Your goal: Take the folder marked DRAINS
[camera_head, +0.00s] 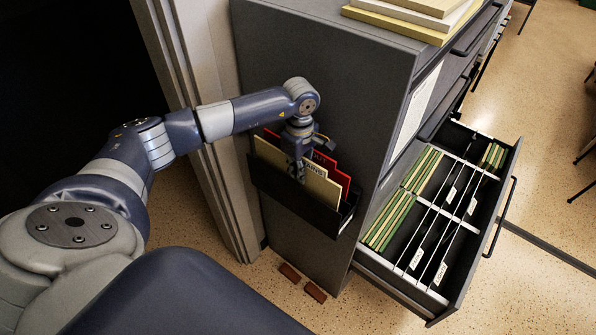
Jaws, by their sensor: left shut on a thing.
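A tan folder (322,188) stands in a black wall pocket (290,204) on the side of the grey cabinet. Its dark lettering is partly covered by my gripper; the end reads like "AINS". My left gripper (298,172) points down from above and is shut on the tan folder's upper edge. The folder's lower part is hidden in the pocket. Red folders (343,180) stand behind it in the same pocket. My right gripper is out of view.
The grey filing cabinet (330,75) has an open drawer (440,300) at the right, holding green and tan files and labelled dividers. Flat folders (405,22) lie on its top. A beige door frame (215,130) stands close at the left. Two brown blocks (315,291) lie on the floor.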

